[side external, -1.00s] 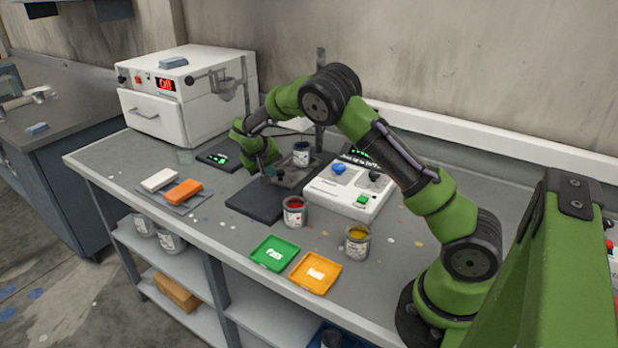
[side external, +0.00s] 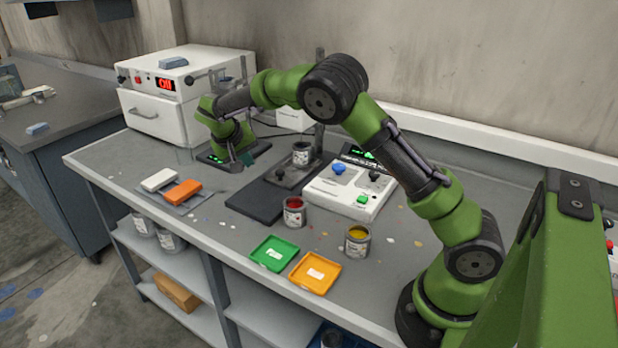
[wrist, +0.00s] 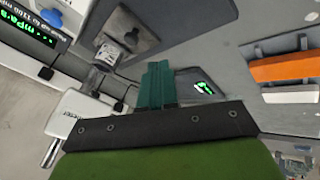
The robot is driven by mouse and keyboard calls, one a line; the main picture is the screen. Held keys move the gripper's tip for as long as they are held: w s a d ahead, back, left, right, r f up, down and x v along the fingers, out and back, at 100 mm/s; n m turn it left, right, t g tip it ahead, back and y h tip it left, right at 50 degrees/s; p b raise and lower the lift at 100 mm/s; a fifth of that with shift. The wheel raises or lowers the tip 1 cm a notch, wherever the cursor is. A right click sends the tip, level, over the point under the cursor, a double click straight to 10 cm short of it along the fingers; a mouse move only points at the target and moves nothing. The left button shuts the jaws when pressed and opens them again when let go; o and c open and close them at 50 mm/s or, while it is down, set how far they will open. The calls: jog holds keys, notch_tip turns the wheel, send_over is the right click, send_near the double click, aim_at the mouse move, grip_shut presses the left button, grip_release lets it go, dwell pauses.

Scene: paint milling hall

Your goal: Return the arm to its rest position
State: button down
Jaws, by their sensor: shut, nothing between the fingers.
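My green arm reaches across the bench from its base at the right. My gripper (side external: 243,163) hangs low over the left-back of the bench, beside the black scale with a green readout (side external: 217,157). In the wrist view its teal fingers (wrist: 156,84) are together with nothing between them. The fingertips are small in the side view, and I cannot tell their exact height above the bench.
A dark stand holding a can (side external: 301,155) and a white control box (side external: 348,190) are right of my gripper. A white oven (side external: 160,108) stands behind left. Red (side external: 294,214) and yellow (side external: 357,243) paint cans and green (side external: 275,252) and orange (side external: 315,272) trays are nearer the front.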

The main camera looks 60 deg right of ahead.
jog(key=s+a+r+t+y, duration=0.2)
jog(key=s+a+r+y, duration=0.1)
jog(key=s, duration=0.7)
jog(key=s+a+r+n+t+y, duration=0.1)
jog(key=s+a+r, duration=0.4)
jog(key=s, duration=0.5)
jog(key=s+a+r+n+t+y, duration=0.1)
jog(key=s+a+r+y, duration=0.3)
jog(key=s, duration=0.6)
jog(key=shift+s+a+t+y, duration=0.15)
jog(key=shift+a+t+y, duration=0.2)
jog(key=shift+t, duration=0.45)
jog(key=shift+r, duration=0.1)
